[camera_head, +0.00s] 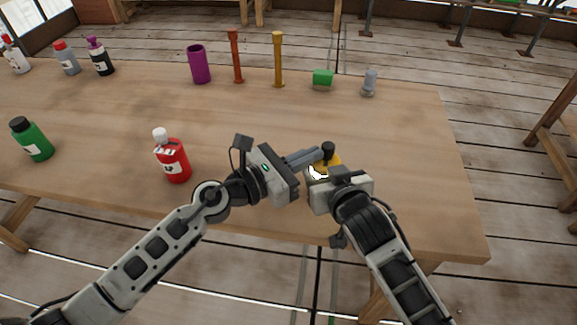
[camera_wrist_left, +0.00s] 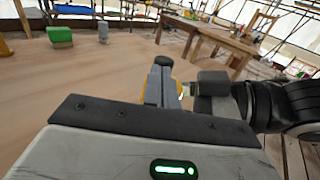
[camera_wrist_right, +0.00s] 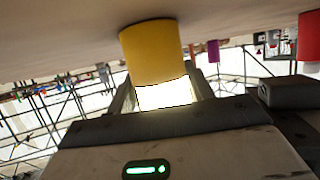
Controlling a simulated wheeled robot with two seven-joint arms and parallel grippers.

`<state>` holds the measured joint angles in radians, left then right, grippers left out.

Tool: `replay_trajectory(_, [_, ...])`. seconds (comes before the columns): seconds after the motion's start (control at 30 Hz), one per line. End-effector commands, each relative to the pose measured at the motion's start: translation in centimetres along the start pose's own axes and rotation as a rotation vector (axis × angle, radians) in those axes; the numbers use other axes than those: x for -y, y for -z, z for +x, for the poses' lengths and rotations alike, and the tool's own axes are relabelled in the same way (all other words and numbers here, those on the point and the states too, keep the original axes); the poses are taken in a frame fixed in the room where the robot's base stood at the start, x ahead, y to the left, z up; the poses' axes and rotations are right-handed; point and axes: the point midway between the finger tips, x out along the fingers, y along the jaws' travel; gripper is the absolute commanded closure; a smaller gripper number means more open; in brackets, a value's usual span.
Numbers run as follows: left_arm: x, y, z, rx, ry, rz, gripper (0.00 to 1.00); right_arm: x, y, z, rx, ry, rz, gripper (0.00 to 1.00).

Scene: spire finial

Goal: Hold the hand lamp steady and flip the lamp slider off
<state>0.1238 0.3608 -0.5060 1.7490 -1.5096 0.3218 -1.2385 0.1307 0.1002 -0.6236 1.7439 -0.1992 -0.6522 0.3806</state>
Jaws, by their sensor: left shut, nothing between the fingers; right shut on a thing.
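The hand lamp (camera_head: 334,161) is yellow with a dark top and a bright white lit part; it is at the table's front right. My right gripper (camera_head: 320,174) is shut on it. In the right wrist view the lamp's yellow body (camera_wrist_right: 153,52) shows, with the white glowing part (camera_wrist_right: 165,95) between the fingers. My left gripper (camera_head: 318,155) is shut and empty, its fingertips close beside the lamp's dark top; I cannot tell if they touch. In the left wrist view the left fingers (camera_wrist_left: 157,85) hide most of the lamp. The slider cannot be made out.
A red bottle (camera_head: 173,160) stands left of my left gripper and a green bottle (camera_head: 32,139) farther left. Along the back stand a purple cup (camera_head: 199,64), two tall posts, a green block (camera_head: 322,79) and a grey figure (camera_head: 369,83). The table's middle (camera_head: 260,115) is clear.

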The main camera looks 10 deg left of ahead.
Motion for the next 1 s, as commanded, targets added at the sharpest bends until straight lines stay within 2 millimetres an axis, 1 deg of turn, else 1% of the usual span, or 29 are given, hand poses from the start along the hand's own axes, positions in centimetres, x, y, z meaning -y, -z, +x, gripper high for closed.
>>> replay_trajectory(0.17, [0.0,0.2,-2.8,-0.005,0.0,-0.001,1.0,0.0,-0.1,0.0,0.002,0.001,0.002,0.74])
replay_trajectory(0.4, [0.1,0.2,-8.4,-0.006,0.001,-0.004,1.0,0.0,-0.1,0.0,0.003,0.0,0.002,0.74])
replay_trajectory(0.5, [0.1,0.2,-10.4,-0.005,0.001,-0.002,1.0,0.0,-0.1,0.0,0.003,-0.001,0.002,0.74])
replay_trajectory(0.6, [0.1,0.1,-12.0,-0.004,0.002,-0.003,1.0,0.0,-0.1,0.0,0.003,-0.001,0.002,0.74])
replay_trajectory(0.7, [0.1,0.1,-13.0,-0.002,0.001,-0.002,1.0,-0.1,-0.1,0.0,0.003,-0.001,0.002,0.74])
replay_trajectory(0.8, [0.1,0.1,-13.6,-0.002,0.003,0.0,1.0,-0.1,-0.1,0.0,0.003,-0.001,0.002,0.74])
replay_trajectory(1.0, [0.1,0.0,-13.7,-0.001,0.003,0.001,1.0,-0.1,-0.1,0.0,0.003,-0.002,0.001,0.74])
